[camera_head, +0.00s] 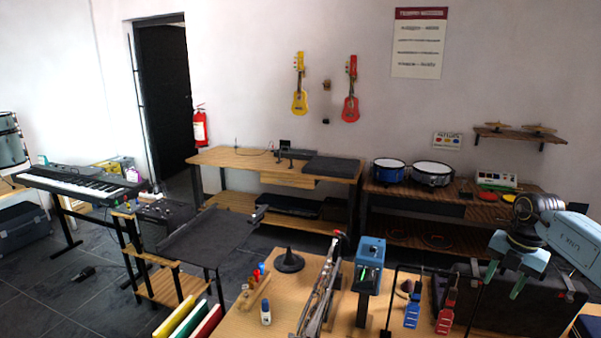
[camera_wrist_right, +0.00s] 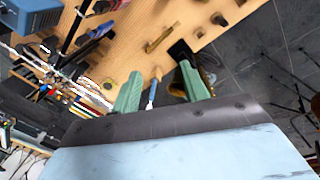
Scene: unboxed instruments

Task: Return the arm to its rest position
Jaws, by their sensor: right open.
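My right arm (camera_head: 570,243) comes in from the right edge, and its gripper (camera_head: 505,279) hangs above the right part of the wooden workbench, beside a black case. The two green fingers are apart with nothing held between them. In the right wrist view the open gripper (camera_wrist_right: 160,70) points toward the bench top and floor. A small blue-handled item (camera_wrist_right: 152,95) shows between the fingers, below them. My left gripper does not show in either view.
The wooden workbench (camera_head: 240,322) carries a trumpet (camera_head: 322,290), a blue device (camera_head: 371,252), a small bottle (camera_head: 266,312), and blue (camera_head: 412,308) and red (camera_head: 447,312) hanging items. The black case (camera_head: 540,300) stands close to my right gripper.

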